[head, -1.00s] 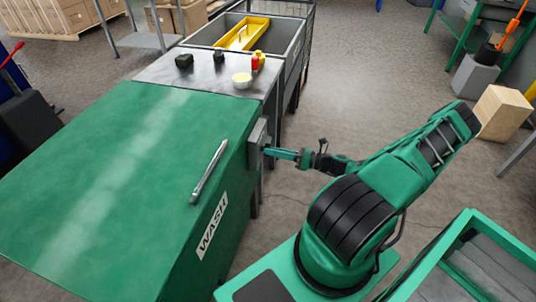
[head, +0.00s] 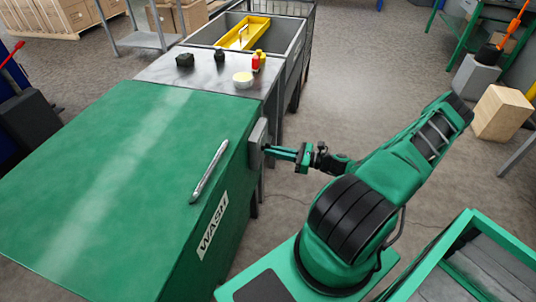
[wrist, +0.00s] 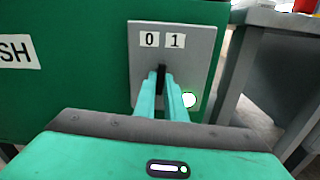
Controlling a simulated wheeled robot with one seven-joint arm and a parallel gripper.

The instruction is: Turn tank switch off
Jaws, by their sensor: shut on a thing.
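The tank (head: 110,170) is a large green box marked WASH. Its grey switch plate (wrist: 200,60) is on the tank's right side, edge-on in the head view (head: 258,140). The plate carries the labels 0 and 1 (wrist: 162,40), with 0 on the left. A dark switch lever (wrist: 161,76) stands below the labels; I cannot tell exactly which one it points at. My gripper (wrist: 167,88) is shut on the lever, its green fingers on either side. In the head view my gripper (head: 272,152) reaches the plate from the right. A round bright lamp (wrist: 189,100) shows beside the right finger.
A metal bar handle (head: 209,171) lies along the tank lid. A grey sink with a yellow tray (head: 240,35) stands beyond. The floor right of the tank is mostly clear.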

